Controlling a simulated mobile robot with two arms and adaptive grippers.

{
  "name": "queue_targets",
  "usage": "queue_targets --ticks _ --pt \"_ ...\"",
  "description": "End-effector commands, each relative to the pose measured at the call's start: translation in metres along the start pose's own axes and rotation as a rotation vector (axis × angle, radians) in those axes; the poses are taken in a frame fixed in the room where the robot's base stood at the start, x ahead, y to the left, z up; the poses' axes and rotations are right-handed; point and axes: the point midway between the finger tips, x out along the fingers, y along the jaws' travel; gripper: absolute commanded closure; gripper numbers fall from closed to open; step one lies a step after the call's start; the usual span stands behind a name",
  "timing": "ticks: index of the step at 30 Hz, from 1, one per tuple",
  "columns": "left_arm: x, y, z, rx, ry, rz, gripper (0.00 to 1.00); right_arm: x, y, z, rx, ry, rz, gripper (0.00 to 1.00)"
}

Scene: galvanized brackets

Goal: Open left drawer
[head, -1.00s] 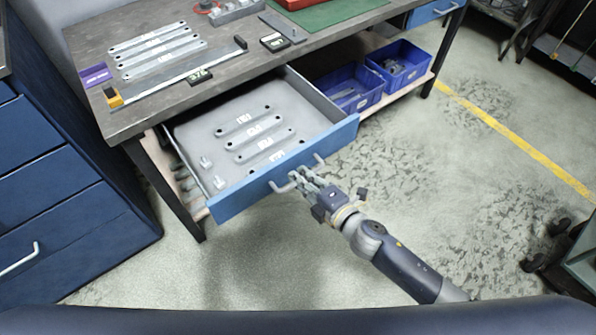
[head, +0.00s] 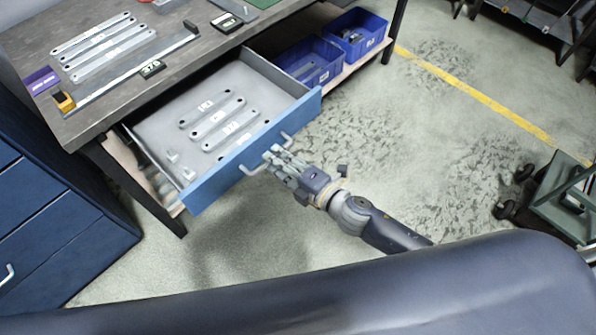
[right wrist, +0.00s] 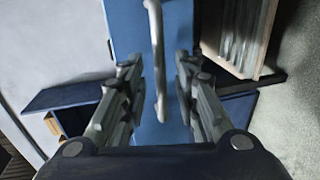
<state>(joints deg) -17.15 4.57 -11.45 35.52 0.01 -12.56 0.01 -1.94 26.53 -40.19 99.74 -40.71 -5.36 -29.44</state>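The blue-fronted drawer (head: 215,176) under the workbench stands open, with grey metal brackets and small bolts inside. Its pale bar handle (head: 249,171) is on the front; it also shows upright in the right wrist view (right wrist: 157,60). My right gripper (head: 272,156) is at the middle of the handle. In the right wrist view its two fingers (right wrist: 158,88) are spread, one on each side of the handle bar, with visible gaps to it. My left gripper is in neither view.
The workbench (head: 60,125) carries labelled brackets and a steel rule. Blue bins (head: 352,36) stand on the shelf right of the drawer. A blue cabinet (head: 60,215) is at the left. A wheeled cart (head: 565,205) is at the right. The floor before the drawer is clear.

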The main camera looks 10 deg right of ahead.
Motion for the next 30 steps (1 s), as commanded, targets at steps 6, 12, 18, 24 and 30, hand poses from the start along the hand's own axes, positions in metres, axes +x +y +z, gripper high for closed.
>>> queue_targets --ticks 6,12,18,24,30 --pt "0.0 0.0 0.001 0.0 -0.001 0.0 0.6 -0.043 -0.001 0.0 0.001 0.0 -0.002 0.71" --pt "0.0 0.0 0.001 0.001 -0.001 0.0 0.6 -0.072 -0.001 0.0 0.001 0.0 -0.001 0.71" --pt "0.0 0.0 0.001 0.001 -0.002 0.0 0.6 -0.087 0.0 0.0 0.0 0.0 0.0 0.71" --pt "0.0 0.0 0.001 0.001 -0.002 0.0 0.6 -0.091 0.001 0.0 -0.001 0.0 0.002 0.71" --pt "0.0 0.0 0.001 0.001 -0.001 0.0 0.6 -0.091 0.001 0.001 -0.001 0.0 0.002 0.71"
